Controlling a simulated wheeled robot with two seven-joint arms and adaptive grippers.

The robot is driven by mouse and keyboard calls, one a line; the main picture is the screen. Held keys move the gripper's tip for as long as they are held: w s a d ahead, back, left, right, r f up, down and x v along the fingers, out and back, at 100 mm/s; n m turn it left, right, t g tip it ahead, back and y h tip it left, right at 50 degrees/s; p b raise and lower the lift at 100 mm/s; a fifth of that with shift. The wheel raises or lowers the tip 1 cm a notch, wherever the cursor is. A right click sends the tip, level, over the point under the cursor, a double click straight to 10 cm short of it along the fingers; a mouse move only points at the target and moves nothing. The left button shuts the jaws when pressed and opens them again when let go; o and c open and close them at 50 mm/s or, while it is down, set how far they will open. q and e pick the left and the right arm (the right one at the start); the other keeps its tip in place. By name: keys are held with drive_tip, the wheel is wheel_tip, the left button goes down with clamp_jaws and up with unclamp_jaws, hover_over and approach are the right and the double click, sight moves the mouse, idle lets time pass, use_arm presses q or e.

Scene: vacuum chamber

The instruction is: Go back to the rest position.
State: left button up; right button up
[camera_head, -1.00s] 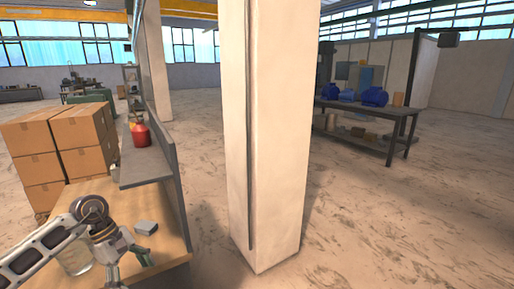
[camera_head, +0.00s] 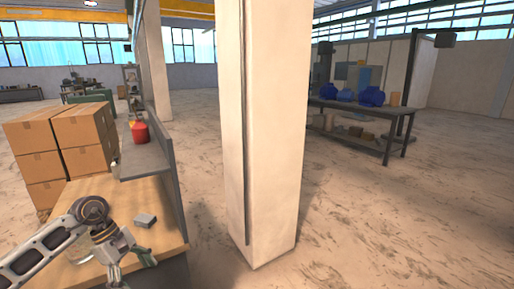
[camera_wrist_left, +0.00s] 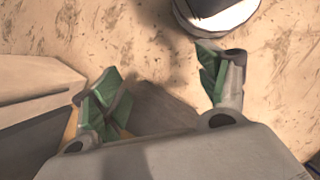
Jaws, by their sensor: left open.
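My left gripper (camera_head: 133,268) is at the lower left of the head view, over the front part of the wooden workbench (camera_head: 167,208). In the left wrist view my left gripper (camera_wrist_left: 155,90) shows its two green-padded fingers spread apart with nothing between them. Sandy, stained floor shows beyond the fingers there. My right gripper is in neither view.
A small grey block (camera_head: 145,220) lies on the workbench near my left arm. A clear jar (camera_head: 78,252) is partly hidden behind the arm. Cardboard boxes (camera_head: 82,140) stand beyond the bench. A thick pale pillar (camera_head: 272,140) stands right of it. Open floor lies farther right.

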use_arm(q)
drive_tip(key=w+d+f+n+t+h, duration=0.3)
drive_tip(key=w+f+n+t+h, duration=0.15)
drive_tip(key=w+f+n, duration=0.35)
drive_tip(key=w+d+f+n+t+h, duration=0.35)
drive_tip(key=f+n+h, duration=0.2)
drive_tip(key=n, duration=0.45)
drive_tip(key=s+a+f+n+t+y, duration=0.2)
drive_tip(key=a+f+n+t+y, duration=0.15)
drive_tip(key=f+n, duration=0.7)
drive_tip(key=s+a+f+n+t+y, duration=0.25)
drive_tip(key=f+n+y, duration=0.4)
drive_tip(key=f, duration=0.65)
drive_tip(key=s+a+f+n+g+y, duration=0.2)
drive_tip(key=s+f+n+g+y, duration=0.25)
drive_tip(key=s+f+n, duration=1.15)
drive_tip(key=s+d+f+n+g, duration=0.1)
drive_tip(key=s+f, duration=0.4)
drive_tip(key=s, duration=0.5)
drive_tip(key=s+d+f+n+g, duration=0.1)
drive_tip(key=s+d+f+g, duration=0.2)
drive_tip(key=s, duration=0.8)
drive_tip(key=s+d+f+n+g, duration=0.1)
drive_tip(key=s+d+f+g, duration=0.2)
drive_tip(key=s+f, duration=0.4)
drive_tip(key=s, duration=0.3)
drive_tip(key=shift+s+f, duration=0.2)
drive_tip(key=shift+s, duration=0.1)
